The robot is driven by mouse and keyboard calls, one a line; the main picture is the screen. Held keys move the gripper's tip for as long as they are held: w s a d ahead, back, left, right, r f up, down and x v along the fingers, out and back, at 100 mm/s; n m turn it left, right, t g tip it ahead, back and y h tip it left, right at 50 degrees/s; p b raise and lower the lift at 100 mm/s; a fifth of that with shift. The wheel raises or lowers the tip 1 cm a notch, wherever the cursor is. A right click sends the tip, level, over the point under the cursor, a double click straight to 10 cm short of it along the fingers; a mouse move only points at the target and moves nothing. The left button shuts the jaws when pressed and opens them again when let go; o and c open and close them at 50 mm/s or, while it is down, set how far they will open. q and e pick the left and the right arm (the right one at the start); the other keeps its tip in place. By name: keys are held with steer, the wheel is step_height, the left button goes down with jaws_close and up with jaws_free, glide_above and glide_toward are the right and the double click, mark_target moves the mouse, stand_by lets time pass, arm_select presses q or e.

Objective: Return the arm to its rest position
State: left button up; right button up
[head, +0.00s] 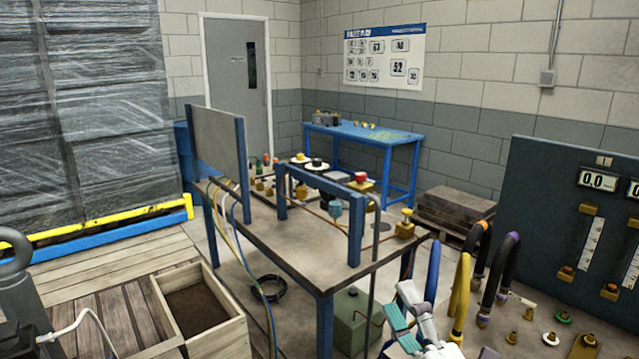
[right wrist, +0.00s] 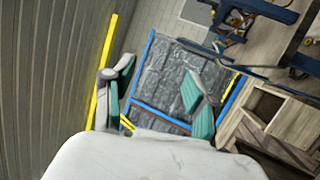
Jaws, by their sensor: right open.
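My right gripper (head: 404,322) shows at the bottom of the head view, right of centre, with pale fingers and teal pads. It is beside the front right leg of the steel-topped workbench (head: 300,245) and left of the coloured hoses. In the right wrist view my right gripper (right wrist: 160,88) has its two fingers well apart, with nothing between them. The wrapped stack and floor show beyond it. My left gripper is in neither view.
Yellow, purple and orange hoses (head: 461,285) hang close right of my right gripper, before a dark gauge panel (head: 560,200). A green can (head: 355,318) stands under the workbench. A wooden crate (head: 222,325) and wrapped pallet stack (head: 90,110) are at left. A blue table (head: 365,133) stands behind.

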steer(key=s+d+f+m+g+h, duration=0.2)
steer(key=d+f+m+g+h, duration=0.2)
steer(key=f+m, duration=0.4)
steer(key=s+d+f+m+g+h, duration=0.25)
steer(key=d+f+m+h, duration=0.2)
steer(key=f, duration=0.55)
steer(key=s+f+m+g, duration=0.8)
steer(key=s+f+g, duration=0.3)
steer(key=s+f, duration=0.65)
step_height(320, 180, down, 21)
steer(key=s+g, duration=0.1)
steer(key=s, duration=0.1)
steer(key=s+d+f+g, duration=0.1)
steer(key=s+d+f, duration=0.1)
steer(key=s+f, duration=1.5)
steer(key=shift+s+d+f+n, duration=0.3)
steer(key=shift+d+f+n, duration=0.15)
steer(key=shift+f, duration=0.2)
steer(key=shift+g+y, duration=0.25)
